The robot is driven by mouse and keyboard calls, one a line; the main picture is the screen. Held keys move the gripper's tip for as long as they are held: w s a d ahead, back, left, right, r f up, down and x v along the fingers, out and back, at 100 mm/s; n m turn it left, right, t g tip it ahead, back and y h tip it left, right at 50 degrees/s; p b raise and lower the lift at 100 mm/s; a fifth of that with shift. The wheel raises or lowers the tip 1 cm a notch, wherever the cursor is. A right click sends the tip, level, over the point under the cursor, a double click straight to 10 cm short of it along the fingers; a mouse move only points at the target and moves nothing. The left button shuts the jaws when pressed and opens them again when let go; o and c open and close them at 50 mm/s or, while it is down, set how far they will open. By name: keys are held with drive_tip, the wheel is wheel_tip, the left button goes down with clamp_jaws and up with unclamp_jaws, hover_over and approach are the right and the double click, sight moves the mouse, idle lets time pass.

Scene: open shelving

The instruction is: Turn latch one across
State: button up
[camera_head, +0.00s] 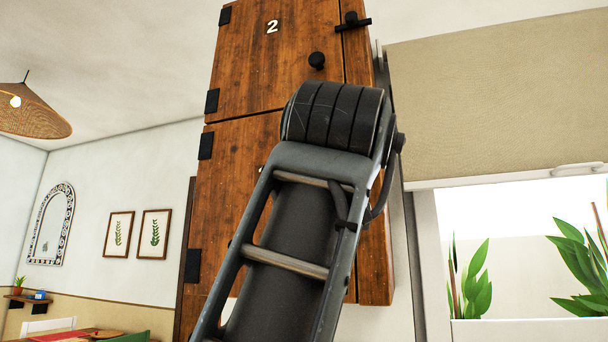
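A tall wooden cabinet (225,240) stands in the middle of the camera_head view. Its upper door (265,65) bears a white "2", a round black knob (317,60) and black hinges on the left. A black latch (353,23) at that door's upper right lies roughly crosswise over the seam. The lower door (235,150) is largely covered by my arm; only a sliver of its white label shows. I cannot make out latch one, which may be behind my arm. My gripper does not show.
A window (520,260) with a beige blind (490,95) and green plants is at the right. A hanging lamp (35,112), framed pictures (118,234) and a table (75,335) are at the left. My arm rises close in front of the cabinet.

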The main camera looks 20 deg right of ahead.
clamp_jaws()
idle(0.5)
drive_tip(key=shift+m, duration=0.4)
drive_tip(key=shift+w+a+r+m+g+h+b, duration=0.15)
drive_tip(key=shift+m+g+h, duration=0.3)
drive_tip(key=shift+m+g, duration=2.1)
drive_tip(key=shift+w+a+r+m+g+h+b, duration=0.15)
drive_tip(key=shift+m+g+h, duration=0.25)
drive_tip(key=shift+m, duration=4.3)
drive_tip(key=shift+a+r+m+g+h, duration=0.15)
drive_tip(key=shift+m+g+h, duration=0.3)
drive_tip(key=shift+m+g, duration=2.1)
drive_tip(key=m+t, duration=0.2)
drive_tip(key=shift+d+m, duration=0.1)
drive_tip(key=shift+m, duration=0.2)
